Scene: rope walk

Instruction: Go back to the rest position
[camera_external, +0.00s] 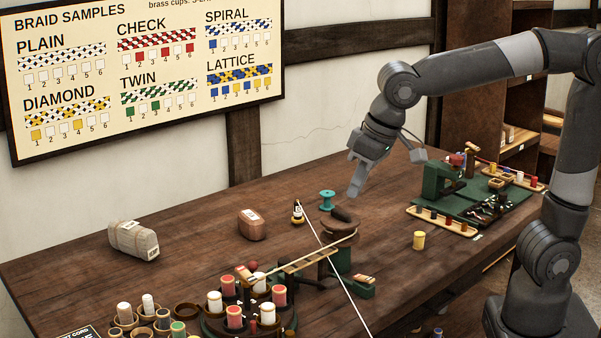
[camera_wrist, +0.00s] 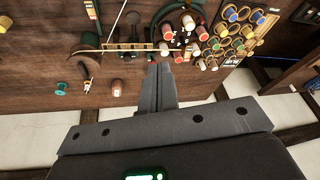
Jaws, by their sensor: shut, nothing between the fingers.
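My gripper (camera_external: 356,187) hangs in the air above the back half of the wooden workbench (camera_external: 190,235), behind the teal spool. Its fingers are shut and hold nothing. In the wrist view my gripper (camera_wrist: 160,68) also shows closed, its two fingers side by side, with the bench top beyond them. My arm reaches in from the right, bent at the elbow. No mark for the rest position shows in either view.
A round braiding stand with bobbins (camera_external: 235,317) is at the front. A green machine (camera_external: 446,183) stands right. A sample board (camera_external: 145,75) hangs behind.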

